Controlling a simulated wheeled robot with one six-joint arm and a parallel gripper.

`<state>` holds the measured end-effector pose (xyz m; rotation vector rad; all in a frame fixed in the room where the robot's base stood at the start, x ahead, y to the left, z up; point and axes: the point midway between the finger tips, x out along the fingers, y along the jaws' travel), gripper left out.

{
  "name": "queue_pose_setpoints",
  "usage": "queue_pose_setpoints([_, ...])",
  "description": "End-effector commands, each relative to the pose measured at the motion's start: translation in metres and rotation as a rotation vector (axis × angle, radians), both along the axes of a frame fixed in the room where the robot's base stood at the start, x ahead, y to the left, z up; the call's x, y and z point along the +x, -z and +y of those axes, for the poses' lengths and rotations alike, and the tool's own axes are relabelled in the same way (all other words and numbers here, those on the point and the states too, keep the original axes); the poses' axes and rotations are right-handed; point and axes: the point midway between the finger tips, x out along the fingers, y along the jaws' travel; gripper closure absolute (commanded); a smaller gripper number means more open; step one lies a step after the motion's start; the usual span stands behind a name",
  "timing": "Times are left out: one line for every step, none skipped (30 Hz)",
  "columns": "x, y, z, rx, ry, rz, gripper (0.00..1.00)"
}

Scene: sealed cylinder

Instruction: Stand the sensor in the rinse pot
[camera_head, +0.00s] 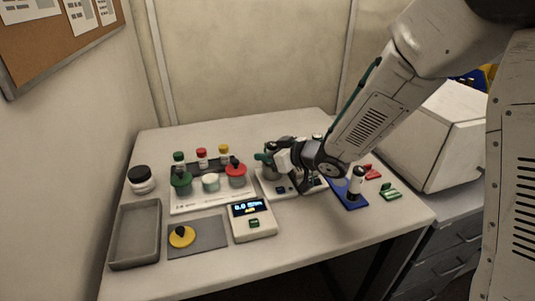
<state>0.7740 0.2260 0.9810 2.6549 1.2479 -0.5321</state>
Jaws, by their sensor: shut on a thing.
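My gripper (277,158) is over the white device in the middle of the table, with its fingers pointing left. It is shut on a small dark green piece (262,157), which may be the sensor; the fingers and wrist hide most of it. A grey pot (271,173) stands just below the fingers, partly hidden. It may be the rinse pot, but I cannot tell for sure. I cannot tell whether the held piece touches the pot.
A rack (200,205) with coloured caps stands left of the gripper. A white-and-black cylinder (356,181) stands on a blue mat (349,200). The front right of the table is clear.

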Motion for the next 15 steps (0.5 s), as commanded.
queue_pose_setpoints([0.0002,0.0009,-0.0001,0.0,0.0,0.0,0.98])
queue_pose_setpoints([0.0002,0.002,-0.0001,0.001,0.0,0.001,0.98])
queue_pose_setpoints([0.0001,0.0034,-0.0001,0.001,0.0,0.001,0.98])
queue_pose_setpoints([0.0001,0.0033,-0.0002,0.001,0.0,0.001,0.66])
queue_pose_setpoints([0.0001,0.003,-0.0002,0.001,0.0,0.001,0.58])
queue_pose_setpoints([0.0,0.003,-0.0002,0.001,0.0,0.001,0.5])
queue_pose_setpoints([0.0001,0.003,-0.0003,0.001,0.0,0.001,0.5])
queue_pose_setpoints([0.0001,0.003,-0.0003,0.001,0.0,0.001,0.5])
queue_pose_setpoints([0.0001,0.0029,-0.0003,0.0,0.0,0.0,0.5])
queue_pose_setpoints([0.0001,0.0029,-0.0003,0.0,0.0,0.0,0.5])
queue_pose_setpoints([0.0001,0.0029,-0.0003,0.0,0.0,0.0,0.5])
queue_pose_setpoints([0.0001,0.0029,-0.0003,0.0,0.0,0.0,0.5])
queue_pose_setpoints([0.0002,0.0027,-0.0004,0.0,0.0,0.0,0.5])
queue_pose_setpoints([0.0001,0.0024,-0.0003,0.0,0.0,0.0,0.5])
queue_pose_setpoints([0.0002,0.0011,-0.0004,0.0,0.0,0.0,0.5])
